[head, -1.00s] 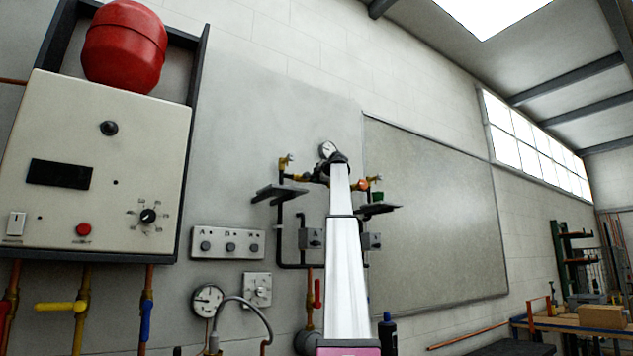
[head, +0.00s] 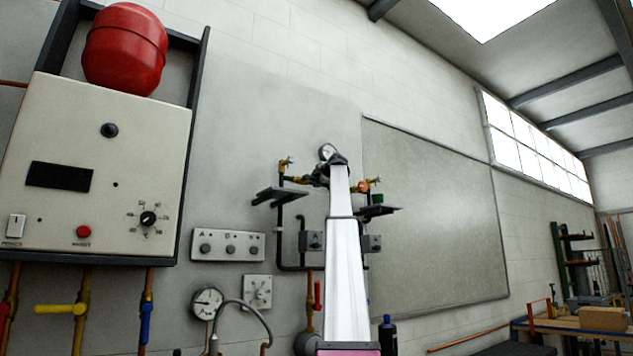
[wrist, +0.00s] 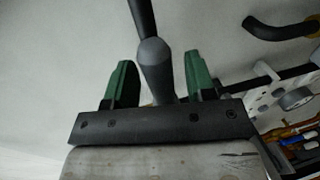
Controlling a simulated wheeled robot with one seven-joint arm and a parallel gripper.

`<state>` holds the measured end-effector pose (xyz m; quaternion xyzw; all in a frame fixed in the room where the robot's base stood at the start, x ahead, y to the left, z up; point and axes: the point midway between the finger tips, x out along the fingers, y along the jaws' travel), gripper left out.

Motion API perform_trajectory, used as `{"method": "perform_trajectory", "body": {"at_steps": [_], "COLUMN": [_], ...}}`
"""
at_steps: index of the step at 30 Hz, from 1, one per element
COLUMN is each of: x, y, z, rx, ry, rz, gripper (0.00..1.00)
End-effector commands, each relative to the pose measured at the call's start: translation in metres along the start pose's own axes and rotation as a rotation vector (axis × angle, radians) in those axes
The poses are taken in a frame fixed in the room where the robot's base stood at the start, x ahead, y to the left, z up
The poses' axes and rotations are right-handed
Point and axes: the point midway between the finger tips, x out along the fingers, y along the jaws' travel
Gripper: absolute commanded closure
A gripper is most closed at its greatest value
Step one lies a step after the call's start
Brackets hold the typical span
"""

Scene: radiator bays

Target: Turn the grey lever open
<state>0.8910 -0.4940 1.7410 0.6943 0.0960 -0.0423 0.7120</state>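In the wrist view a grey lever (wrist: 154,66), with a rounded grey grip and a darker stem running up out of the frame, lies between the two green fingertips of my gripper (wrist: 154,85). The fingers stand apart, one on each side of the grip, with a gap visible to the right finger and a smaller one to the left. My gripper is open. The lower end of the grip goes out of sight behind the dark gripper body. In the head view my white arm hides the gripper, and I cannot make out the lever there.
A pressure gauge (head: 327,152) and brass fittings sit on the wall around the arm's end. A control box (head: 92,170) with a red tank (head: 125,48) is at left. A switch panel (head: 229,246) and round gauge (head: 207,302) are lower. Bare board lies right.

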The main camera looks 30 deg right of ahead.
Motion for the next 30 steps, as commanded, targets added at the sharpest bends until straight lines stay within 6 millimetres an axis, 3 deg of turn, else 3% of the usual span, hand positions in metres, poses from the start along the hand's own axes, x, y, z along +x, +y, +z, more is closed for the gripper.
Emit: {"method": "perform_trajectory", "body": {"at_steps": [8,21,30], "x": [-0.018,-0.095,-0.108], "y": [0.000,-0.001,0.000], "z": [-0.001,0.000,0.000], "rx": [0.001,-0.001,-0.001], "ry": [0.000,-0.001,0.000], "rz": [0.002,0.001,0.000], "gripper": [0.50,0.50,0.50]}}
